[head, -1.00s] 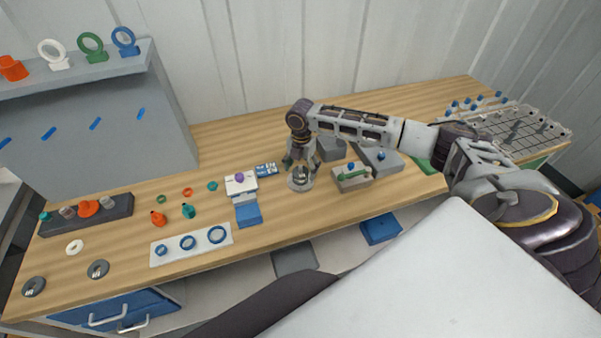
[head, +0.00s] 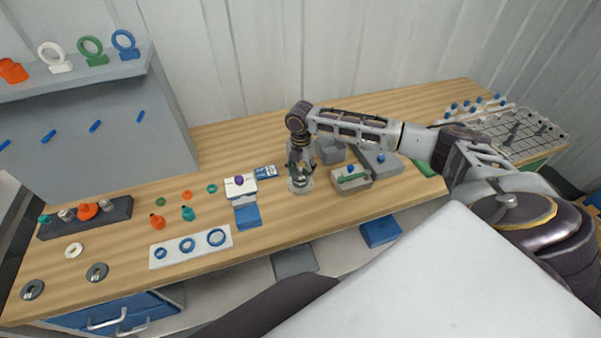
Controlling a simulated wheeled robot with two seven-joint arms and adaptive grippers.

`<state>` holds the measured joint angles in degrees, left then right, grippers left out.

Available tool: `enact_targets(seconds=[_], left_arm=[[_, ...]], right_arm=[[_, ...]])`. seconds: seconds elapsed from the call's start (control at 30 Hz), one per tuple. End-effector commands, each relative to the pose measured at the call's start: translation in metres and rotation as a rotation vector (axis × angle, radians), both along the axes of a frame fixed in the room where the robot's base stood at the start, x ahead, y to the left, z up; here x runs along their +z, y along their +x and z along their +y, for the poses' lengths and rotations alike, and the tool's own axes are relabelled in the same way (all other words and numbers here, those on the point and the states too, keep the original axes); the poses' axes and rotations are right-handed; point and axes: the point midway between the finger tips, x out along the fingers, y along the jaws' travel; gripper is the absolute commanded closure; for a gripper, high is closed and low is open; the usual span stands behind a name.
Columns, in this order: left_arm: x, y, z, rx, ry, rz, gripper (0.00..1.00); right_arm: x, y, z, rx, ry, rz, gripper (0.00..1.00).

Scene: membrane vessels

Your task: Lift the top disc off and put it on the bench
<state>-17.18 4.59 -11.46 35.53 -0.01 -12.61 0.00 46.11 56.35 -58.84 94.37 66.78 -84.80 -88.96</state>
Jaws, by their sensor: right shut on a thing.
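A small round grey, clear-looking vessel (head: 300,186) stands on the bench (head: 275,215) near the middle of the head view. My right gripper (head: 300,170) points down right over it, with its fingers closed in at the vessel's top. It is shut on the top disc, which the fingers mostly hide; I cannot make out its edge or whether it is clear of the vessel. My left gripper is not in view.
A grey box with a green part (head: 352,180) stands close to the vessel's right. A white block with a purple knob (head: 240,186) and a blue-and-white packet (head: 266,172) are to its left. Bare bench lies in front of the vessel. Grey discs (head: 97,271) lie at far left.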

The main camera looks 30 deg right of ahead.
Motion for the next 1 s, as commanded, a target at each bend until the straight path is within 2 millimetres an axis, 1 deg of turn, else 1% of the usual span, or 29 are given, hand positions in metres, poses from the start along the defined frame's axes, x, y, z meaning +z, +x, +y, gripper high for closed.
enact_targets(seconds=[0.17, 0.27, 0.47, 0.6, 0.8, 1.0], left_arm=[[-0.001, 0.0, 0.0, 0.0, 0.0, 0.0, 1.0], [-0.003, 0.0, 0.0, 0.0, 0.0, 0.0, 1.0], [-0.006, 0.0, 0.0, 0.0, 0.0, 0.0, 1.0], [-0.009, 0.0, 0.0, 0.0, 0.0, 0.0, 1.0], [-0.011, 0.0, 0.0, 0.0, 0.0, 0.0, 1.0], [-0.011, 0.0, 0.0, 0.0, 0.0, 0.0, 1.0]], right_arm=[[0.009, 0.001, 0.0, 0.0, 0.002, -0.003, 0.72], [0.018, 0.001, 0.0, -0.001, 0.001, -0.003, 0.72], [0.046, 0.001, 0.0, -0.001, 0.0, -0.004, 0.72], [0.067, 0.001, 0.0, -0.001, 0.001, -0.004, 0.72], [0.09, 0.001, 0.0, 0.0, 0.001, -0.002, 0.72], [0.099, 0.001, 0.0, 0.0, 0.001, -0.002, 0.72]])
